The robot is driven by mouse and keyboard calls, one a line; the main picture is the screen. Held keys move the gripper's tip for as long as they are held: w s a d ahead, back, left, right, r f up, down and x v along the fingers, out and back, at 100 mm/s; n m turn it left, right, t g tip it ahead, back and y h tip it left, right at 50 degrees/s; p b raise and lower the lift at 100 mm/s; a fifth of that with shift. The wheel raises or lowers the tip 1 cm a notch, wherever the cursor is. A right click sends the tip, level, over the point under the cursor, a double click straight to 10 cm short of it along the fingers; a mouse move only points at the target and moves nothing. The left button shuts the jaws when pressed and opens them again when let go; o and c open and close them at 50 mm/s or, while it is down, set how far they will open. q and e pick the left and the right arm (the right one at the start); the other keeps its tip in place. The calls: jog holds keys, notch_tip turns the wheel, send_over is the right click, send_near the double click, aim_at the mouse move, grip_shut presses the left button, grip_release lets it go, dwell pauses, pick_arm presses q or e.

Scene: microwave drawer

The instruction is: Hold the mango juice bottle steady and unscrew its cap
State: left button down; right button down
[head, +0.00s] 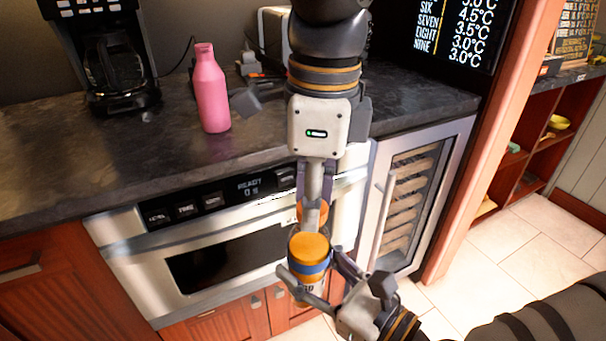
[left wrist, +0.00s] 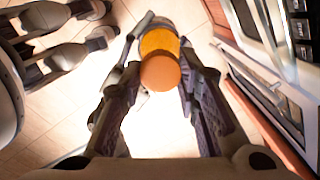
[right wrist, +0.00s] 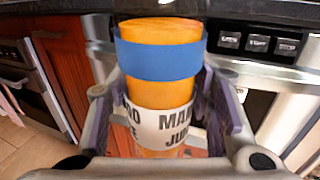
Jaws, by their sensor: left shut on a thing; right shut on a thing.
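The mango juice bottle (head: 311,268) stands roughly upright in front of the microwave drawer, with a blue band and a white label. It fills the middle of the right wrist view (right wrist: 160,62). My right gripper (head: 310,278) comes from the lower right and is shut on the bottle's sides. My left gripper (head: 311,214) points down from above and is shut on the orange cap (left wrist: 160,72), which lies between its fingers in the left wrist view. In the head view the left fingers partly hide the cap.
The microwave drawer (head: 225,262) is close behind the bottle. On the dark counter (head: 60,165) stand a pink bottle (head: 210,90) and a coffee maker (head: 105,60). A wine cooler (head: 410,190) is to the right. Tiled floor (head: 520,245) is open at the right.

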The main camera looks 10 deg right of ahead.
pick_arm(q)
jog(key=n, duration=0.5)
jog(key=shift+n, duration=0.4)
jog(key=c, duration=1.2)
grip_release()
jog(key=shift+r, duration=0.1)
